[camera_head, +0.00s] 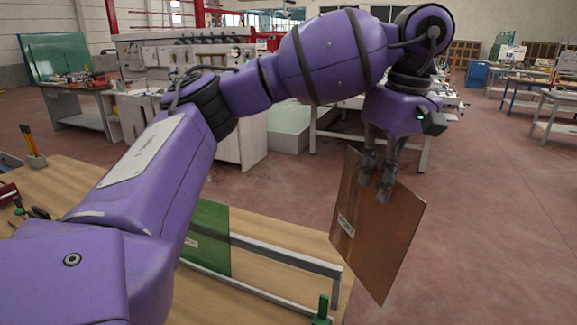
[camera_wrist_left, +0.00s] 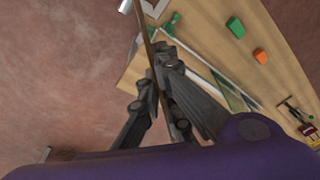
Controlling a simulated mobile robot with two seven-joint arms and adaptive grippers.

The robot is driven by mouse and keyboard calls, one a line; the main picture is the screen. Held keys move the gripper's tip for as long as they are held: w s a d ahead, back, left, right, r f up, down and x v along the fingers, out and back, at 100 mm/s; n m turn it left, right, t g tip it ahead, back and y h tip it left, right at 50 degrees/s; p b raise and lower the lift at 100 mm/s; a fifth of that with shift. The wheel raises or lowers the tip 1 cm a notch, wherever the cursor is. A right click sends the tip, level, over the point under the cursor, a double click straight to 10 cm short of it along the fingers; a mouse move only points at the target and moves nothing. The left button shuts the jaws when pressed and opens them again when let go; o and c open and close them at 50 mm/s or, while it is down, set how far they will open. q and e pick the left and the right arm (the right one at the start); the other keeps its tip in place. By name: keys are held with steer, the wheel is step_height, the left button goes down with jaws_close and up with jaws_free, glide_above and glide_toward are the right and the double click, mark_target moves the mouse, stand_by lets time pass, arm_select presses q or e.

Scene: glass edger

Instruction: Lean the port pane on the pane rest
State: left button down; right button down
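A brown pane (camera_head: 378,232) with a small white label hangs from my left gripper (camera_head: 378,180); I cannot read the label surely. The gripper is shut on its upper edge. The pane is upright, slightly tilted, beyond the table's right end. In the left wrist view, the pane (camera_wrist_left: 147,42) shows nearly edge-on between the fingers (camera_wrist_left: 153,78). The pane rest, a metal rail frame (camera_head: 290,257), stands on the table to the pane's left, apart from it in the picture. A green pane (camera_head: 208,235) stands at the rest, partly hidden by my arm. My right gripper is not seen.
The wooden table (camera_head: 270,225) carries a green clamp-like piece (camera_head: 322,308) at the rest's near end. A green block (camera_wrist_left: 235,27) and an orange block (camera_wrist_left: 260,56) lie on the tabletop. Tools (camera_head: 30,212) lie at the left.

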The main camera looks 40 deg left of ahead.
arm_select(q)
steer(key=s+a+f+n+h, duration=0.1)
steer(key=a+f+n, duration=0.2)
steer(key=a+n, duration=0.5)
steer(key=a, duration=1.1)
steer(key=shift+s+a+f+g+h, duration=0.2)
steer(key=shift+a+g+h, duration=0.1)
steer(key=shift+a+h, duration=0.1)
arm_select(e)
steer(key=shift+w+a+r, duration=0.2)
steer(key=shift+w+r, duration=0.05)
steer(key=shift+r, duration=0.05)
arm_select(q)
steer(key=shift+d+r, duration=0.1)
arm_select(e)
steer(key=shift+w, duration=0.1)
